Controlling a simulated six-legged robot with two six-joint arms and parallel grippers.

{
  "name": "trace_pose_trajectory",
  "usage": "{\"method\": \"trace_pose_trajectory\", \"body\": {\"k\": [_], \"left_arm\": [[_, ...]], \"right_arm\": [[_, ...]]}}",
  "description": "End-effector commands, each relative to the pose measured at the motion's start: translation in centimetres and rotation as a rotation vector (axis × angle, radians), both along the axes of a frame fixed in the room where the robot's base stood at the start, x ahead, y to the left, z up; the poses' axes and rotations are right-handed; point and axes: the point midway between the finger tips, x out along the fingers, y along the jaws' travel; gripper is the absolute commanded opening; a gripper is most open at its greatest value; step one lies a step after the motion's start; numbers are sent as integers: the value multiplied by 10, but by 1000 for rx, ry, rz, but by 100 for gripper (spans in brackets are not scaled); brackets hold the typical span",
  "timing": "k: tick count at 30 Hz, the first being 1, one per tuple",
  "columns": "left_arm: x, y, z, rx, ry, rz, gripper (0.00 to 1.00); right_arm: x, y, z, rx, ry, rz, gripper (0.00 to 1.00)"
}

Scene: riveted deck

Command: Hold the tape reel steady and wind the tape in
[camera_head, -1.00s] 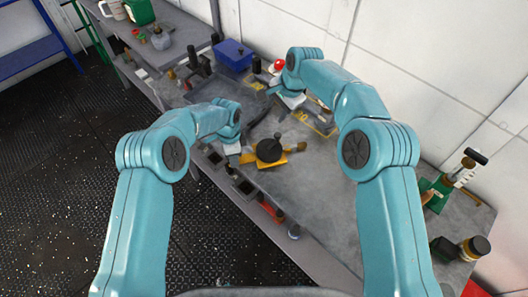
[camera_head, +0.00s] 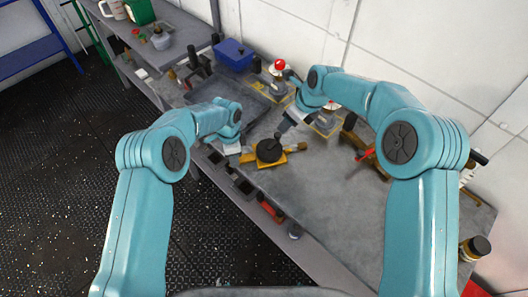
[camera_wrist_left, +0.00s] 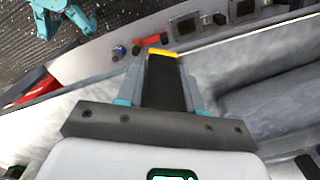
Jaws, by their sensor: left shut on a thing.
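The tape reel (camera_head: 269,151), a dark round drum on a yellow frame with a brown handle at its right end, lies on the grey bench top. My left gripper (camera_head: 241,155) is shut on the reel's left end. In the left wrist view its fingers (camera_wrist_left: 165,90) sit on both sides of a dark part of the reel (camera_wrist_left: 164,75) with a yellow edge.
A shallow grey tray (camera_head: 222,92) and a blue box (camera_head: 233,55) are behind the reel. A red-topped device (camera_head: 279,72) stands near the wall. A brown tool with a red part (camera_head: 366,152) lies to the right. The bench in front of the reel is clear.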

Motion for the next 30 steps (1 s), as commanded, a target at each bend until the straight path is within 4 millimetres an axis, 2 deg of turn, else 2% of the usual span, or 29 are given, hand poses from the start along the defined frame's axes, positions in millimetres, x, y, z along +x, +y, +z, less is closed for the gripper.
{"method": "trace_pose_trajectory", "body": {"k": [6,15,21,30], "left_arm": [[0,0,1,0,-1,1,0],[0,0,1,0,-1,1,0],[0,0,1,0,-1,1,0],[0,0,1,0,-1,1,0]], "right_arm": [[8,11,-36,-1,2,2,55],[20,24,-75,0,1,1,55],[23,28,-88,0,0,1,55],[24,28,-90,-1,-1,1,55]]}}
